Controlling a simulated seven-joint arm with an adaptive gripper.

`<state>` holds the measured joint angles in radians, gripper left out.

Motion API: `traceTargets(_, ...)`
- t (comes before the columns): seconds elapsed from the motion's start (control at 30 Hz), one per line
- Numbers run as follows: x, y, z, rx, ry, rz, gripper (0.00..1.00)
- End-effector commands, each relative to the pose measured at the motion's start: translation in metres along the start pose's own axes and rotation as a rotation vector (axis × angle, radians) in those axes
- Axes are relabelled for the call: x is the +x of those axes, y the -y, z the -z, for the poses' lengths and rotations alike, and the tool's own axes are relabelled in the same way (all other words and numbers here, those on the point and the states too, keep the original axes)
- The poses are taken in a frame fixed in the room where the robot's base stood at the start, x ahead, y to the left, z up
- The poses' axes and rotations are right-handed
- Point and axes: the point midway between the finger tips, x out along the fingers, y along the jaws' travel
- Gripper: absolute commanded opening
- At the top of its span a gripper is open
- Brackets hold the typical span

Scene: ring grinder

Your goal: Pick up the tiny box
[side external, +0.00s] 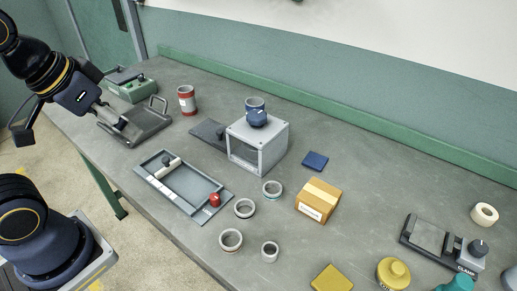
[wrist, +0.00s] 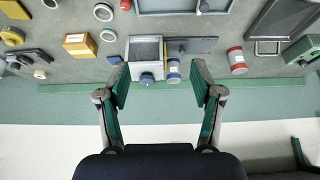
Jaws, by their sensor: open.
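The tiny box (side external: 318,200) is a small brown cardboard carton with a yellowish tape strip and a white label. It sits on the grey bench right of centre in the side external view. In the wrist view the box (wrist: 80,44) is at upper left, outside the span of my fingers. My gripper (wrist: 160,82) is open, with its two green-padded fingers wide apart and nothing between them. In the side external view my arm's end is at upper left, above the bench's left end and far from the box.
A grey open-fronted housing with a blue knob (side external: 265,147) stands left of the box. Several rings, including one (side external: 272,188), lie nearby. A blue block (side external: 315,161) lies behind the box, a yellow block (side external: 331,279) in front. A clamp fixture (side external: 440,245) stands at right.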

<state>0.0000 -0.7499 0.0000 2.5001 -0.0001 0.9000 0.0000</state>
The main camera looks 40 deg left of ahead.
Motion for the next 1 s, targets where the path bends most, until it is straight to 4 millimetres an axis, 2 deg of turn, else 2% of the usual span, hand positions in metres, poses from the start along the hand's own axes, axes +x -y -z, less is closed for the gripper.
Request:
traceTargets(0.03, 0.0, 0.0, 0.0, 0.0, 0.0, 0.0, 0.74)
traceTargets(0.3, 0.0, 0.0, 0.0, 0.0, 0.0, 0.0, 1.0)
traceTargets(0.67, 0.0, 0.0, -0.003, -0.034, 0.014, 0.0, 1.0)
traceTargets(0.7, -0.006, 0.0, 0.001, -0.066, 0.013, 0.001, 1.0)
traceTargets(0.77, -0.021, 0.0, 0.017, -0.105, -0.013, -0.001, 1.0)
traceTargets(0.87, -0.041, -0.003, 0.053, -0.167, -0.017, -0.008, 1.0)
traceTargets(1.0, -0.054, -0.021, 0.121, -0.219, 0.027, -0.031, 1.0)
